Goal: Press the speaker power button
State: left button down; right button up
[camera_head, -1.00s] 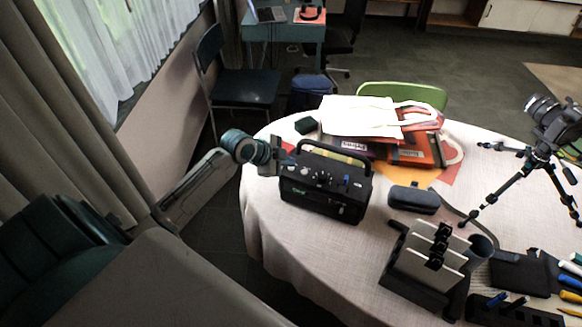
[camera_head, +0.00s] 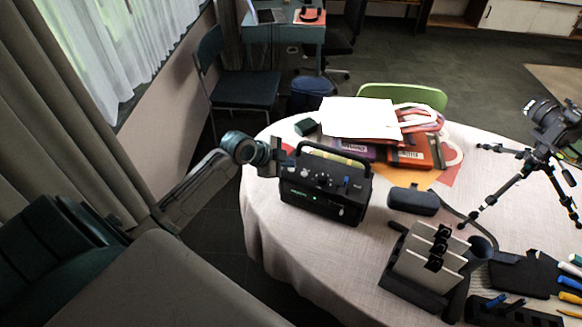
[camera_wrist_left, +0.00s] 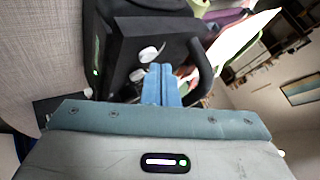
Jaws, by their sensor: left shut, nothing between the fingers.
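The speaker (camera_head: 325,205) is a black box with a carry handle, standing near the left edge of the round table. Its top panel has several small controls, and a small green light (camera_head: 314,197) glows on its front. My left gripper (camera_head: 288,158) is at the speaker's left end, close to its top panel. In the left wrist view the shut, empty blue fingers (camera_wrist_left: 161,82) reach over the speaker (camera_wrist_left: 130,40), beside two white knobs (camera_wrist_left: 148,54). I cannot tell whether the fingertips touch a control, and the power button is not clearly made out. My right gripper is not in view.
The round table (camera_head: 300,250) has a pale cloth. Books with a white bag (camera_head: 360,117) lie behind the speaker; a dark case (camera_head: 413,200) and a grey slotted holder (camera_head: 430,265) lie to its right. A camera tripod (camera_head: 520,175) stands at the far right.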

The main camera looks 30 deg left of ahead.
aim_at(287, 172)
pick_arm(q)
jog(key=shift+r, duration=0.35)
notch_tip(287, 172, up, 5)
jog(key=p, duration=0.4)
dwell(0.8)
